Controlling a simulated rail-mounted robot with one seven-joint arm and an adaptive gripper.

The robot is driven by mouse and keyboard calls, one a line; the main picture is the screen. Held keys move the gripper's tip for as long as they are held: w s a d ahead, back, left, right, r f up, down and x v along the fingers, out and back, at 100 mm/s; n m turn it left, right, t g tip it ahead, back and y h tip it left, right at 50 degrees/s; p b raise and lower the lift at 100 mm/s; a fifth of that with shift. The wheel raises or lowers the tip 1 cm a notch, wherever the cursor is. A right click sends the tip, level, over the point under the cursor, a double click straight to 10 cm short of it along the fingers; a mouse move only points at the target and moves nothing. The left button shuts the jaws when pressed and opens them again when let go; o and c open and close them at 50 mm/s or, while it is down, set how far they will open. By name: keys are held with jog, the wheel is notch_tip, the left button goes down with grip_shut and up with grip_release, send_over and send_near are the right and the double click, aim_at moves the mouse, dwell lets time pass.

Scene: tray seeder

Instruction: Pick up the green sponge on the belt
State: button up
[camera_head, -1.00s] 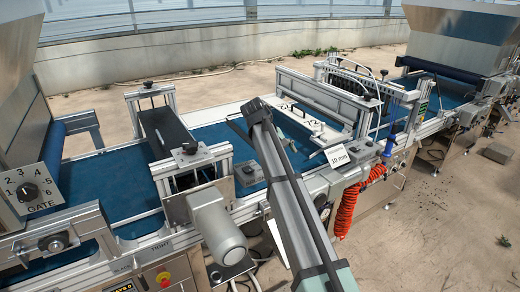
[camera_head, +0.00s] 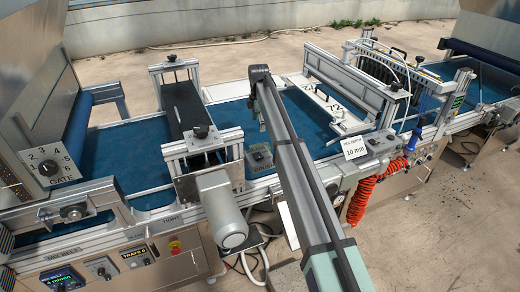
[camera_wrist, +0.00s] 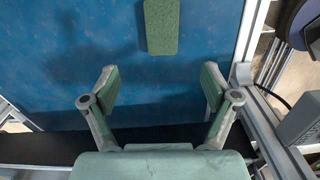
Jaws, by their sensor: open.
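The green sponge (camera_wrist: 162,27) lies flat on the blue belt (camera_wrist: 60,50) at the top middle of the wrist view, its upper end cut off by the frame edge. My gripper (camera_wrist: 160,88) is open and empty, with its green-padded fingers spread wide. In the wrist view, the sponge is beyond the fingertips, roughly in line with the gap between them and apart from both. In the head view, my arm reaches over the blue belt (camera_head: 225,101) and hides most of the gripper. I cannot make out the sponge there.
A dark roller frame (camera_head: 185,105) spans the belt left of my arm, with a grey motor (camera_head: 222,208) in front. A white dibber bar (camera_head: 325,104) marked 72 spans it on the right.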

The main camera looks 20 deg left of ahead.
notch_tip(320, 180, down, 8)
jog(key=shift+f+p, duration=0.1)
jog(key=shift+p, duration=0.9)
jog(key=shift+d+f+p, duration=0.15)
jog(key=shift+f+p, duration=0.45)
jog(key=shift+f, duration=0.7)
jog(key=shift+d+f+p, duration=0.1)
jog(key=shift+f+p, duration=0.5)
jog(key=shift+f, duration=0.7)
jog(key=c, duration=0.8)
